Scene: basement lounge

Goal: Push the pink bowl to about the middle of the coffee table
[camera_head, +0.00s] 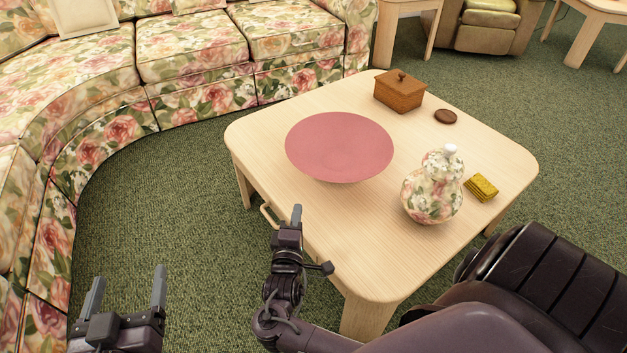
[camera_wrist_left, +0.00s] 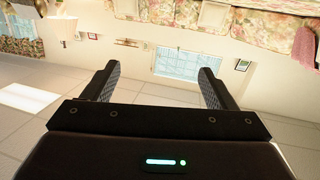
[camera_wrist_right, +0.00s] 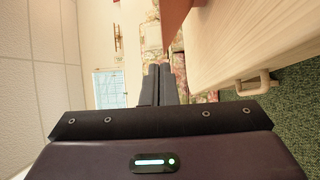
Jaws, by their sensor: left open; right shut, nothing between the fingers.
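The pink bowl (camera_head: 339,146) is wide and shallow and sits upright toward the left side of the light wood coffee table (camera_head: 330,250). A pink-brown surface (camera_wrist_right: 175,12) at the top of the right wrist view looks like part of the bowl. My right gripper (camera_head: 297,212) is shut and empty, near the table's front-left edge, with its fingers pointing toward the bowl and apart from it in the head view. My left gripper (camera_head: 126,288) is open and empty, out over the carpet left of the table.
On the table stand a wooden box (camera_head: 399,91), a dark round coaster (camera_head: 445,116), a floral jar (camera_head: 432,190) and a yellow stack (camera_head: 481,187). A drawer handle (camera_head: 268,215) juts from the table's side. A floral sofa (camera_head: 195,50) curves behind; a dark chair (camera_head: 560,290) is at front right.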

